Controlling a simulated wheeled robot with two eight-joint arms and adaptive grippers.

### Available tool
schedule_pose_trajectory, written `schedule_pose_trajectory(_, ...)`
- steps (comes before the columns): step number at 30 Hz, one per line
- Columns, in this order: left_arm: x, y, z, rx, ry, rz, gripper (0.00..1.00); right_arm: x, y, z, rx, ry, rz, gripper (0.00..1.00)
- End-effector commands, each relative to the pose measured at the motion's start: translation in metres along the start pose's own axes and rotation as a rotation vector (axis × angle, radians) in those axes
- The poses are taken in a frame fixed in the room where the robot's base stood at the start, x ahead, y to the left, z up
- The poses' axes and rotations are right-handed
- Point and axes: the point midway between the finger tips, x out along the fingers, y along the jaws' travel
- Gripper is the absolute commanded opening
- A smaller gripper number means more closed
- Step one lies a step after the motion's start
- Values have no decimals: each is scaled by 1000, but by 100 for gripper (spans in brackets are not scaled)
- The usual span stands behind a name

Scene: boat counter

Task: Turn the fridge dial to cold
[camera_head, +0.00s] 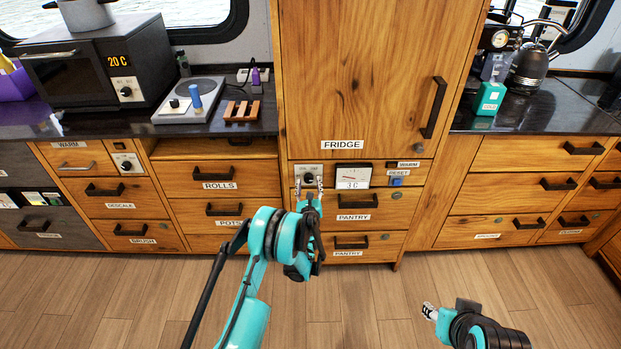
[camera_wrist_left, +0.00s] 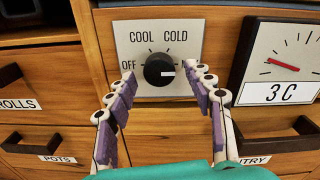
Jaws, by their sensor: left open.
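The fridge dial (camera_wrist_left: 158,69) is a black round knob on a pale plate (camera_wrist_left: 128,34) marked OFF, COOL and COLD. Its white mark points to the right, beyond the COLD label at its upper right. The dial (camera_head: 309,178) also shows below the FRIDGE door in the head view. My left gripper (camera_wrist_left: 160,80) is open, with one finger on each side of the knob and gaps visible between fingers and knob. It also shows in front of the dial in the head view (camera_head: 309,188). My right gripper (camera_head: 431,312) is low at the right, away from the cabinets, its jaws unclear.
A gauge (camera_head: 352,177) reading 3 C sits just right of the dial. Drawer handles (camera_head: 357,217) project below. An oven (camera_head: 103,65) and hotplate (camera_head: 188,100) stand on the left counter. The floor in front is clear.

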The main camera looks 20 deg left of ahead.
Motion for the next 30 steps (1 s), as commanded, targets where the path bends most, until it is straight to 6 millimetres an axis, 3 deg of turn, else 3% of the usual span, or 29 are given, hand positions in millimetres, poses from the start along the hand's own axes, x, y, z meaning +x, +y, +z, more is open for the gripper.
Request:
schedule_pose_trajectory(8,0,1,0,-1,0,0,53,0,0,0,0,0,0,40)
schedule_pose_trajectory(14,0,1,0,-1,0,0,5,0,0,0,0,0,0,40)
schedule_pose_trajectory(15,0,1,0,-1,0,0,3,0,0,0,0,0,0,40)
schedule_pose_trajectory(30,0,1,0,-113,0,0,3,0,0,0,0,0,0,40)
